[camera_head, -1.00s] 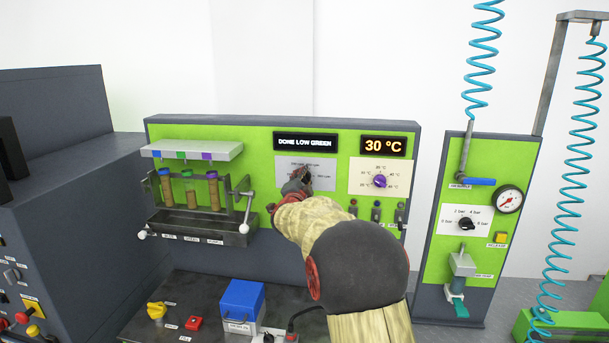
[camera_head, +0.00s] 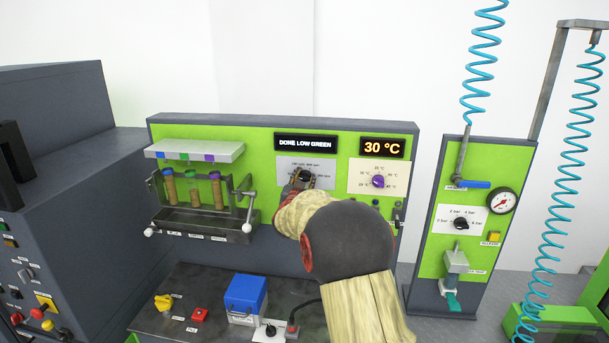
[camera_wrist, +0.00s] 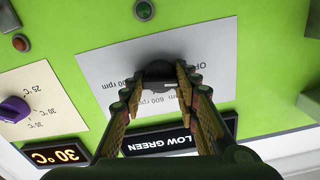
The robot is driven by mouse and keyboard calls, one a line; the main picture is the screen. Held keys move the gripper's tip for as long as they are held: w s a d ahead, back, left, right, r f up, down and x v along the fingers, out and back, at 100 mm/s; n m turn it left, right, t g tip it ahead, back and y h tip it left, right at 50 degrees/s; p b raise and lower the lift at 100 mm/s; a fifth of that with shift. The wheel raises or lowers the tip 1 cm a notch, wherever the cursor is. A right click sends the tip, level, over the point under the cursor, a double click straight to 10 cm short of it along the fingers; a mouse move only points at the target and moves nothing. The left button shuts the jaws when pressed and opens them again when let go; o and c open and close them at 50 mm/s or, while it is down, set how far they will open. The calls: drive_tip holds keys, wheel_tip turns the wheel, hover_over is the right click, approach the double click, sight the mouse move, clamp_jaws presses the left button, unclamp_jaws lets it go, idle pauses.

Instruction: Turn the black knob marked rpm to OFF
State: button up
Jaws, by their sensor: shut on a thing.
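The black rpm knob (camera_wrist: 160,73) sits on a grey-white dial plate (camera_wrist: 215,65) with rpm marks on the green panel. In the wrist view, which shows the panel upside down, my gripper (camera_wrist: 162,78) has a finger on each side of the knob and is shut on it. A light pointer mark on the knob lies toward the right in that view. The OFF label is partly covered by the knob and finger. In the head view the knob (camera_head: 305,175) shows at the end of my gripper (camera_head: 303,183), and my arm covers the panel below it.
The purple temperature knob (camera_head: 378,181) is to the right of the rpm plate. Displays read "DONE LOW GREEN" (camera_head: 306,143) and "30 °C" (camera_head: 382,148). A rack with several tubes (camera_head: 193,188) stands at left. A blue box (camera_head: 245,296) sits on the bench below.

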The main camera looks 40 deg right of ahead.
drive_tip(key=shift+f+n+p, duration=0.15)
drive_tip(key=shift+n+p, duration=0.4)
drive_tip(key=shift+n, duration=0.45)
drive_tip(key=o, duration=1.2)
drive_tip(key=shift+c, duration=0.2)
drive_tip(key=v, duration=1.2)
